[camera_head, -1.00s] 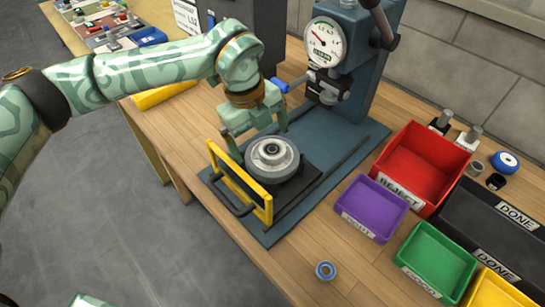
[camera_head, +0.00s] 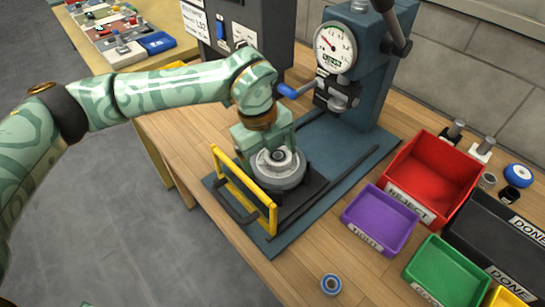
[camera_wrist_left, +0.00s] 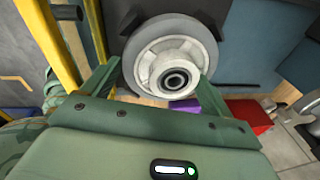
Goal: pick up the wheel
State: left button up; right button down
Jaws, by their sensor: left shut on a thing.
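The wheel (camera_head: 282,181), grey with a pale hub, lies flat on the dark fixture of the press, just behind the yellow guard frame (camera_head: 241,190). My left gripper (camera_head: 277,155) reaches down over the wheel from behind and is shut on it. In the left wrist view the wheel (camera_wrist_left: 150,47) fills the top middle, with its hub between the two green fingers. I cannot see a clear gap under the wheel. My right gripper is not in view.
The blue press (camera_head: 352,75) with a dial stands behind the wheel. To the right are a red reject bin (camera_head: 425,165), a purple bin (camera_head: 380,218), a green bin (camera_head: 447,272) and a black done tray (camera_head: 480,235). A small bearing (camera_head: 331,284) lies on the wooden bench front.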

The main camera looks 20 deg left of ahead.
pick_arm(q)
jog(key=shift+r, duration=0.55)
notch_tip(320, 180, up, 2)
jog(key=shift+r+p, duration=0.15)
jog(key=shift+p, duration=0.5)
jog(key=s+r+p, duration=0.2)
jog(key=s+r, duration=0.2)
jog(key=s, duration=0.3)
jog(key=s+d+r+p, duration=0.1)
jog(key=s+r, duration=0.4)
jog(key=s, duration=0.2)
jog(key=shift+d+r+p, duration=0.25)
jog(key=shift+d+p, duration=0.05)
jog(key=shift+p, duration=0.1)
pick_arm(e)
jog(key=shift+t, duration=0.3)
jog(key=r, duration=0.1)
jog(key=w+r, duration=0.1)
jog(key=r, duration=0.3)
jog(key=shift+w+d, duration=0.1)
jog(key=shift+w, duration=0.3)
pick_arm(q)
jog(key=shift+r+p, duration=0.8)
jog(key=shift+r, duration=0.7)
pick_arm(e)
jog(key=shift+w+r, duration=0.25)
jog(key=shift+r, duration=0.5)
